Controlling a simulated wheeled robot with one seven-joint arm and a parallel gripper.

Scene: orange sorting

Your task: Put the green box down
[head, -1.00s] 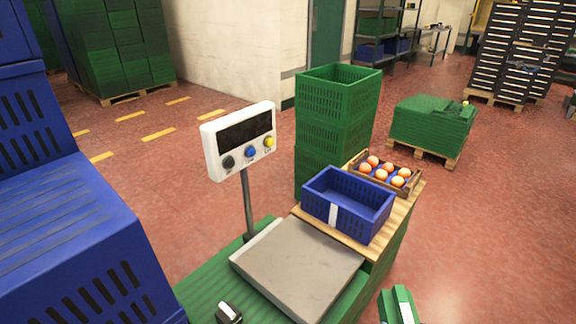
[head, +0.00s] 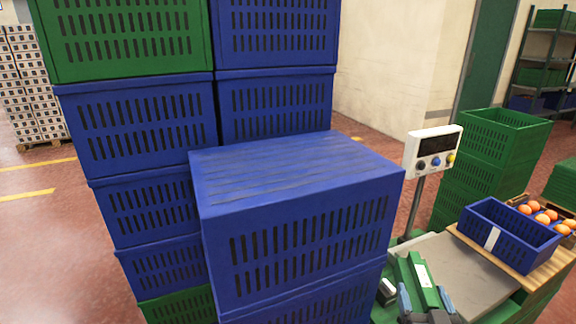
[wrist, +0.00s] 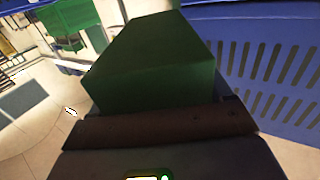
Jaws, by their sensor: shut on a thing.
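The green box (head: 419,280) is small and long, with a white label on its top. My gripper (head: 426,300) is shut on it, with a finger on each side, in front of the scale at the lower right of the head view. In the wrist view the green box (wrist: 155,65) fills the middle, beyond the dark gripper edge (wrist: 150,130). The box looks held up and tilted. Its underside is hidden, so I cannot tell from the head view how far it is above the green surface.
Stacked blue crates (head: 300,230) stand close at the left of my gripper; a blue wall with slots (wrist: 265,60) also shows in the wrist view. A scale plate (head: 462,262) with a display (head: 433,150) lies behind. A blue basket (head: 510,238) and oranges (head: 545,215) are at the right.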

